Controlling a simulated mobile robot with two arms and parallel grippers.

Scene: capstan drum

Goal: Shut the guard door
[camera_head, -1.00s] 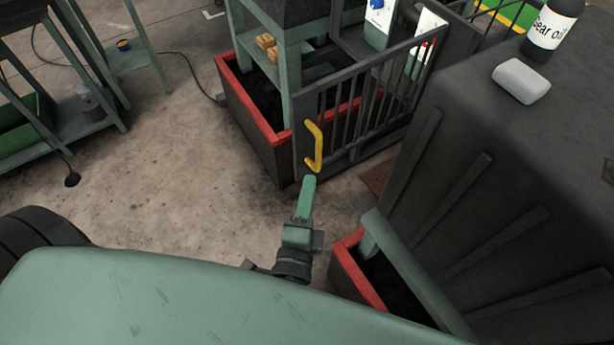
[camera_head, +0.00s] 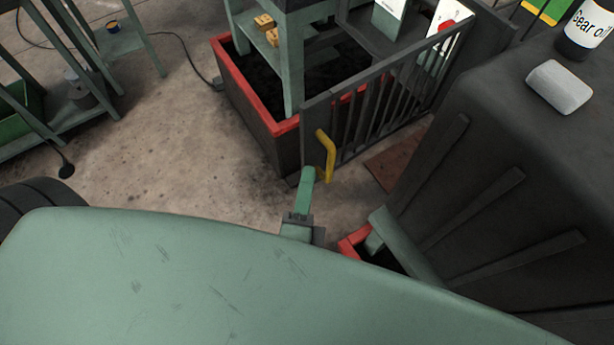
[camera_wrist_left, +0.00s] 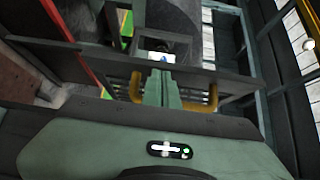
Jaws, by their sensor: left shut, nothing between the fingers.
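The guard door (camera_head: 345,118) is a dark grey barred gate. It stands beside the red-rimmed base, its near end toward me. A yellow handle (camera_head: 328,158) sits near that end; it also shows in the left wrist view (camera_wrist_left: 205,103). My left gripper (camera_head: 308,175) is shut and empty, its green fingers pointing at the door's near end, just left of the handle's lower end. In the left wrist view the closed fingers (camera_wrist_left: 161,80) lie between parts of the yellow handle. I cannot tell whether they touch the door. My right gripper is not in view.
A dark ribbed housing (camera_head: 500,180) stands close on the right, with a gear oil bottle (camera_head: 587,28) and a pale block (camera_head: 560,87) on top. A red-rimmed base (camera_head: 250,110) is behind the door. Open floor (camera_head: 150,150) lies left.

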